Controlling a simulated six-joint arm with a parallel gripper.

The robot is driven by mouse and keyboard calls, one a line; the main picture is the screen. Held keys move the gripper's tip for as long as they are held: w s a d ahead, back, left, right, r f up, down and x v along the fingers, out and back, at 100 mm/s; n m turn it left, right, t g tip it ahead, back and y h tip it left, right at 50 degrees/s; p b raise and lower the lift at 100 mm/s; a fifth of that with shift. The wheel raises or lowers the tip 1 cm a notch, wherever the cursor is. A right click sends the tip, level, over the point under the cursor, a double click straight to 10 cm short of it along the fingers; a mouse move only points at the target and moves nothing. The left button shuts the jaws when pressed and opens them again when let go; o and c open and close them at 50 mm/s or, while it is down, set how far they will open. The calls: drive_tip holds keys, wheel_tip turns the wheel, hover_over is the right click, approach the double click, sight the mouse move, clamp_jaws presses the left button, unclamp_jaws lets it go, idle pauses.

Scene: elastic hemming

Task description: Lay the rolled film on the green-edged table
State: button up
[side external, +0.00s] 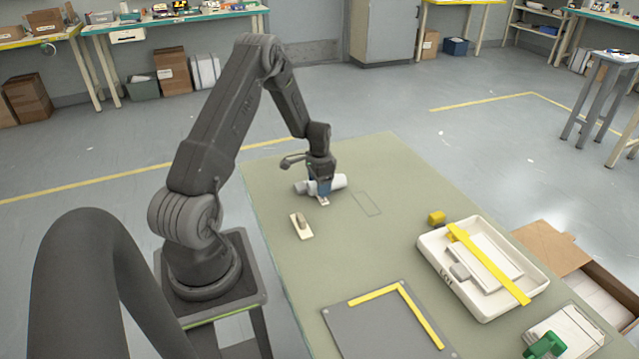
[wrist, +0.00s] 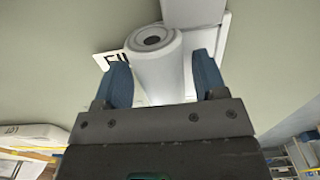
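The rolled film (side external: 338,182) is a white roll lying on the pale green work table (side external: 270,200), under my gripper (side external: 323,193). In the wrist view the roll (wrist: 158,65) shows its hollow end, between the two blue fingers of my gripper (wrist: 163,80). The left finger is very close to the roll; a narrow gap shows at the right finger. The fingers look open around it, though contact low down is hidden. A table with a green edge (side external: 180,19) stands at the back left.
A white tray (side external: 484,312) with a yellow strip and a small yellow block (side external: 436,217) are at the right. A grey board with yellow edging (side external: 365,326) lies in front. A small pale block (side external: 301,227) lies near the gripper. An empty outlined rectangle (side external: 366,203) is beside the roll.

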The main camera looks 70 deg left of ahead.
drive_tip(key=shift+o, duration=0.6)
drive_tip(key=shift+r, duration=0.1)
wheel_tip(320, 180, up, 12)
drive_tip(key=w+d+r+t, duration=0.1)
drive_tip(key=w+d+r, duration=0.1)
drive_tip(key=d+r, duration=0.65)
drive_tip(key=s+d+r+t+y, duration=0.1)
drive_tip(key=s+d+r+t, duration=0.15)
drive_tip(key=d+r, duration=0.75)
drive_tip(key=s+d+r+t+h, duration=0.1)
drive_tip(key=s+d+r+t, duration=0.1)
drive_tip(key=s+d, duration=1.2)
drive_tip(key=shift+s+d, duration=0.2)
drive_tip(key=shift+d, duration=1.05)
